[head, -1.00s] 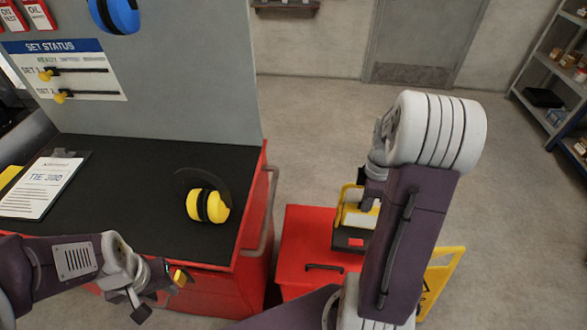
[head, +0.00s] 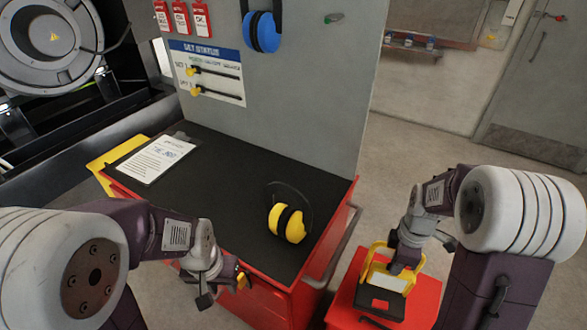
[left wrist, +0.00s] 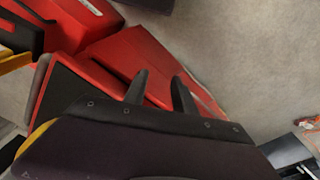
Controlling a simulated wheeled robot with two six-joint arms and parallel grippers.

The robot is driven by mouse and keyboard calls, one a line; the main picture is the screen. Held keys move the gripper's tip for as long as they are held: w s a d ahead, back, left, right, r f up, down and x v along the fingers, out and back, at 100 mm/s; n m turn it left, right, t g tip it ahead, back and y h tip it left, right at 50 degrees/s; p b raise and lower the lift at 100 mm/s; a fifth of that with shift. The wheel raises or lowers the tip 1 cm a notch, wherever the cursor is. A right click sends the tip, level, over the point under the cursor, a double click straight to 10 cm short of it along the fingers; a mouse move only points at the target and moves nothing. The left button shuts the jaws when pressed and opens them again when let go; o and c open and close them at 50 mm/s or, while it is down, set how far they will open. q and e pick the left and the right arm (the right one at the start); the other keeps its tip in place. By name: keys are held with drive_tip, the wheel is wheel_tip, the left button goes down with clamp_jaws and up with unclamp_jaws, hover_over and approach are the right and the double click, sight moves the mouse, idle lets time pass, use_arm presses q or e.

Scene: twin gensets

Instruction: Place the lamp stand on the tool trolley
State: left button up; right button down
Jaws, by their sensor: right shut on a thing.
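The lamp stand (head: 388,282), with a yellow frame, a pale panel and a dark base, is over the low red cabinet at the right in the head view. My right gripper (head: 402,262) is shut on its upper part; its fingertips are hard to make out. I cannot tell whether the base touches the cabinet. The red tool trolley (head: 190,140), with a black top, stands to the left. My left gripper (head: 228,286) is at the trolley's front edge; its two fingers stand apart and empty in the left wrist view (left wrist: 160,88).
Yellow earmuffs (head: 288,222) lie near the trolley top's right end, and a clipboard (head: 158,158) near its left end. The trolley's middle is bare. A grey panel (head: 310,100) rises behind it. A side handle (head: 333,250) faces the red cabinet (head: 345,298).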

drive_tip(key=w+a+f+m, duration=0.1)
drive_tip(key=a+m, duration=0.5)
drive_tip(key=m, duration=0.7)
drive_tip(key=shift+a+f+m, duration=0.4)
drive_tip(key=shift+f, duration=0.2)
drive_tip(key=shift+w, duration=0.1)
